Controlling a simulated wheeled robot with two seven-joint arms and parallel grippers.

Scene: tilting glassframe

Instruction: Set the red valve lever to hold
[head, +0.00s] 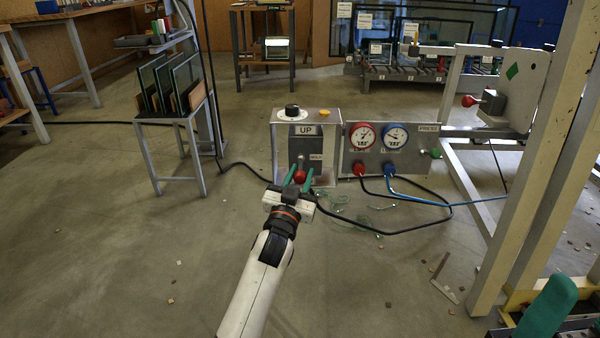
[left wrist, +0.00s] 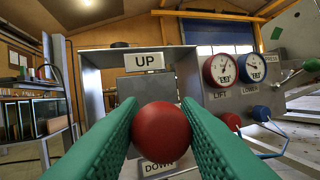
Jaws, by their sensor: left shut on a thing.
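The valve box (head: 276,150) is a grey housing with an UP label (head: 307,130) high on its front and a HOLD label (head: 316,158) at its right. Its lever's red ball knob (head: 299,176) shows low in front of the box. My left gripper (head: 299,181) is shut on this knob, with a green finger on each side. In the left wrist view the knob (left wrist: 161,130) sits between the fingers, below the UP label (left wrist: 144,61) and just above a DOWN label (left wrist: 158,166). The lever's shaft is largely hidden; its exact setting is hard to tell.
A panel with a red gauge (head: 361,136) and a blue gauge (head: 396,137) stands right of the box, with hoses on the floor. Another red knob (head: 468,101) is on the frame at right. A glass rack (head: 165,85) stands left. Open floor lies left.

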